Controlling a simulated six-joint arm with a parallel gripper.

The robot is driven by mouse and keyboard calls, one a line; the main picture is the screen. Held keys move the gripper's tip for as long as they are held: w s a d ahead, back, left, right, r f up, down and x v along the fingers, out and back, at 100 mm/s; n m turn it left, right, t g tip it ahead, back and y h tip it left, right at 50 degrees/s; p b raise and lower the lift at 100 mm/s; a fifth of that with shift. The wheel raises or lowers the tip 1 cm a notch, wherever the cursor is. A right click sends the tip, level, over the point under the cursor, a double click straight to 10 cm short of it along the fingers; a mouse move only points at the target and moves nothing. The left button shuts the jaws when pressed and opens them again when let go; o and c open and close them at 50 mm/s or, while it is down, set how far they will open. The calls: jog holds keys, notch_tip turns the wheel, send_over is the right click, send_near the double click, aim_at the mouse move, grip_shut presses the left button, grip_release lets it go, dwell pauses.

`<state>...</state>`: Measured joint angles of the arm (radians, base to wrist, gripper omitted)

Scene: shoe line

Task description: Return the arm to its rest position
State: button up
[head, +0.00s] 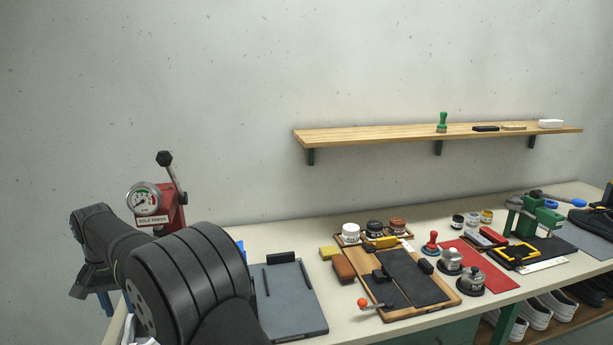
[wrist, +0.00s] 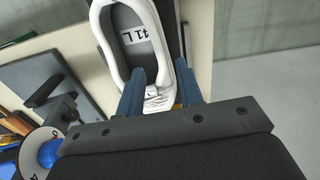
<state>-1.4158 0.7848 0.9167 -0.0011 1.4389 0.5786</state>
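My gripper (head: 105,303) is at the far left in the head view, pointing down near the bench's left end; its blue fingertips show only partly below my arm. In the wrist view my gripper (wrist: 160,90) has its two blue fingers spread apart. A white shoe (wrist: 98,22) with a grey insole and a label reading "11 L" lies just beyond them. The shoe's narrow laced end reaches between the fingers, with a small gap visible at the right finger. Contact at the left finger is unclear.
A red sole press (head: 172,212) with a gauge stands behind my arm. A grey plate (head: 290,300) lies right of my arm. A wooden board (head: 440,305), several jars, brushes and a red mat (head: 480,265) crowd the bench rightward. A wall shelf (head: 360,135) hangs above; space above the bench is free.

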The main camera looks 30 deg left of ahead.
aim_at(130, 337)
notch_tip(130, 337, down, 10)
jog(key=shift+f, duration=0.25)
notch_tip(130, 337, up, 14)
jog(key=shift+f, duration=0.2)
jog(key=shift+m, duration=0.7)
jog(key=w+r, duration=0.2)
jog(key=r, duration=0.1)
jog(key=w+r, duration=0.1)
jog(key=shift+d+r, duration=0.25)
jog(key=shift+r, duration=0.15)
